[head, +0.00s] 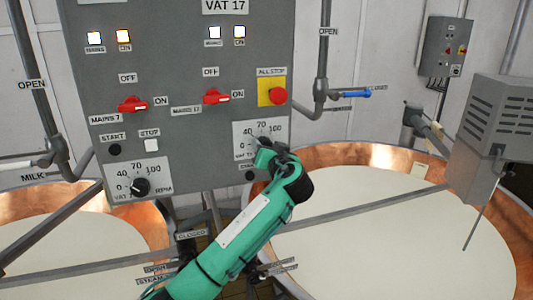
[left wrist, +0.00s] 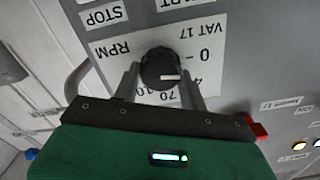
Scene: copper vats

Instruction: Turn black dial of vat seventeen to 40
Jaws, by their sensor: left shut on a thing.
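The black dial of vat 17 (head: 264,141) sits on a white scale plate at the lower right of the grey panel, mostly hidden by my gripper in the head view. In the left wrist view the dial (left wrist: 158,66) shows upside down, with "VAT 17" and "RPM" on its plate (left wrist: 119,52). My left gripper (head: 265,150) is at the dial, its two fingers (left wrist: 163,85) on either side of it and shut on it. The dial's white mark (left wrist: 168,77) lies on the side toward 40 and 70; its exact reading is unclear. My right gripper is not in view.
Another black dial (head: 140,187) is at the panel's lower left. Red switches (head: 216,97) and a red ALL STOP button (head: 278,96) sit above. A blue-handled valve (head: 350,94) is at right. Copper vats (head: 322,160) stand on both sides below.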

